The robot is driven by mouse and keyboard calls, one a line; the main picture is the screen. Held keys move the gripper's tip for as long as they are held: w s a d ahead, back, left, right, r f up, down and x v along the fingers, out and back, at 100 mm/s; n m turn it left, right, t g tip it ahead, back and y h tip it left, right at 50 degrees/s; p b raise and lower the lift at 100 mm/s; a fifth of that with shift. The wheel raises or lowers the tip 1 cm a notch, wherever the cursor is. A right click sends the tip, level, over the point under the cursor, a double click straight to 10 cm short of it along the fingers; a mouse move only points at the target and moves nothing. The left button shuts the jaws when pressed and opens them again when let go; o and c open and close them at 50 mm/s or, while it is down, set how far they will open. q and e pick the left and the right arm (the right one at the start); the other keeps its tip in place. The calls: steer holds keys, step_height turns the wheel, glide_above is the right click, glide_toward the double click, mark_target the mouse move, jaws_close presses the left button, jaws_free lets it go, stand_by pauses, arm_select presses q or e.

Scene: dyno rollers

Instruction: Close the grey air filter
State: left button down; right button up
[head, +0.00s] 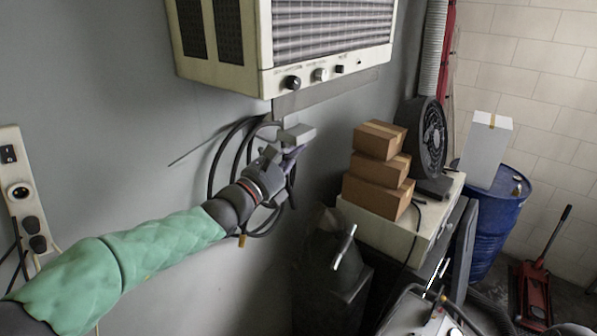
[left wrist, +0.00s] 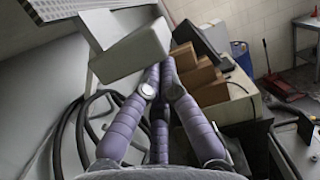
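A flat grey panel, which looks like the grey air filter (head: 325,93), shows along the underside of the cream wall unit (head: 320,45) in the head view. My left gripper (head: 289,152) is below the unit's near corner, beside the wall. Its purple fingers (left wrist: 160,75) converge in the left wrist view. A pale grey block (left wrist: 132,53) lies at their tips, and it also shows in the head view (head: 297,135). I cannot tell whether the fingers grip this block or only touch it. My right gripper is not in view.
Black hoses (head: 215,170) hang on the wall behind the gripper. Stacked cardboard boxes (head: 378,165) and a dark blower (head: 423,140) stand on a cream cabinet to the right. A blue drum (head: 492,225) and a red jack (head: 533,290) are farther right.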

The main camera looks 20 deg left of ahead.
mark_target(296, 133)
arm_select(q)
steer(key=r, duration=0.1)
steer(key=r+p, duration=0.1)
steer(key=r, duration=0.3)
steer(key=shift+d+r, duration=0.1)
steer(key=shift+d, duration=0.15)
steer(key=shift+r, duration=0.55)
